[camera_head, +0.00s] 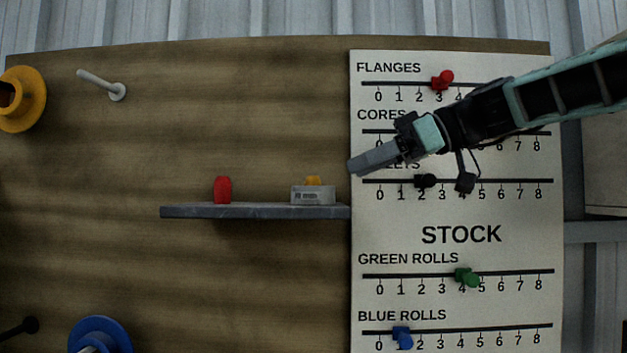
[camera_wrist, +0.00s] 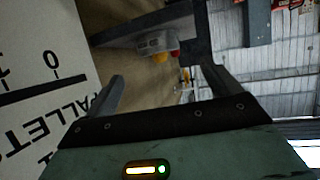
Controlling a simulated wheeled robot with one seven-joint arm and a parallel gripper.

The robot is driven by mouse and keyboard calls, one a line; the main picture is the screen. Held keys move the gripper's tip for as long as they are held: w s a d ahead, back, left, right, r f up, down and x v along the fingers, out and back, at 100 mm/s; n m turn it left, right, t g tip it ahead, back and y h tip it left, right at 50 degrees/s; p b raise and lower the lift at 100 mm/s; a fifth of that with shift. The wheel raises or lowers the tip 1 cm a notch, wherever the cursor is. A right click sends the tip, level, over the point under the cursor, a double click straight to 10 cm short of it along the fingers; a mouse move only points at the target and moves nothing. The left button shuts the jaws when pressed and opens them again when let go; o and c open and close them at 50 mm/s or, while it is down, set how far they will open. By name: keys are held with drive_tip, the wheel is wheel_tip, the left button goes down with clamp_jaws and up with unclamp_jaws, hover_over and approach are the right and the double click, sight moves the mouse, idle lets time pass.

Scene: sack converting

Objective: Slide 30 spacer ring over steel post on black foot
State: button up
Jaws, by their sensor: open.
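A small grey labelled piece (camera_head: 313,197) sits at the right end of the shelf, with a yellow bit showing behind its top. Its label is too small to read, and I cannot tell whether it is the 30 spacer ring. It also shows in the wrist view (camera_wrist: 153,44), beyond my fingers. My gripper (camera_head: 357,167) is open and empty, above and right of this piece, apart from it; the wrist view shows the fingers spread (camera_wrist: 165,88). A dark peg (camera_head: 28,325) with a black end is at the lower left. A pale post (camera_head: 97,80) on a whitish foot is at the upper left.
The grey shelf (camera_head: 250,212) juts from the wooden board and also bears a red piece (camera_head: 222,190). A yellow flanged ring (camera_head: 35,95) and a blue disc (camera_head: 115,332) are at the left. The white counter board (camera_head: 460,215) with sliders lies behind my arm.

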sight(318, 183)
drive_tip(key=p+x, duration=0.1)
drive_tip(key=x, duration=0.3)
drive_tip(key=shift+a+p, duration=0.25)
drive_tip(key=shift+p, duration=0.15)
drive_tip(key=p+x, duration=0.3)
drive_tip(key=x, duration=0.1)
drive_tip(key=shift+w+a+r+p, duration=0.1)
drive_tip(key=shift+w+a+p, duration=0.05)
drive_tip(key=shift+p, duration=0.2)
drive_tip(key=shift+w+a+f, duration=0.15)
drive_tip(key=shift+a+f, duration=0.3)
drive_tip(key=c, duration=1.2)
drive_tip(key=shift+c, duration=0.8)
drive_tip(key=shift+r, duration=0.15)
